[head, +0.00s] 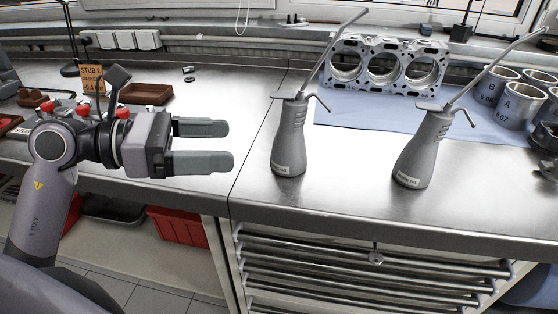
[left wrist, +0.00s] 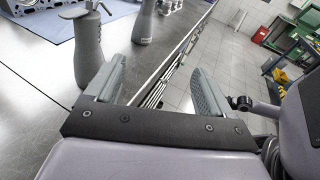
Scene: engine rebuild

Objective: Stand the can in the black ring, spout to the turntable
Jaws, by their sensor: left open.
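Two grey oil cans stand upright on the steel bench. The nearer can (head: 289,145) is right of my left gripper, with its long thin spout pointing up and to the right. The other can (head: 424,155) stands further right, its spout also slanting up to the right. My left gripper (head: 230,145) is open and empty, its fingers pointing at the nearer can with a gap between. In the left wrist view, the nearer can (left wrist: 88,55) is left of the fingers, and the other can (left wrist: 145,22) is beyond. I cannot make out the black ring or turntable. My right gripper is not in view.
An engine block (head: 388,66) sits on a blue mat (head: 345,118) behind the cans. Metal cylinders (head: 515,105) marked A and B stand at the right. A brown tray (head: 146,93) and red-topped items lie behind my left arm. Bench in front of the cans is clear.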

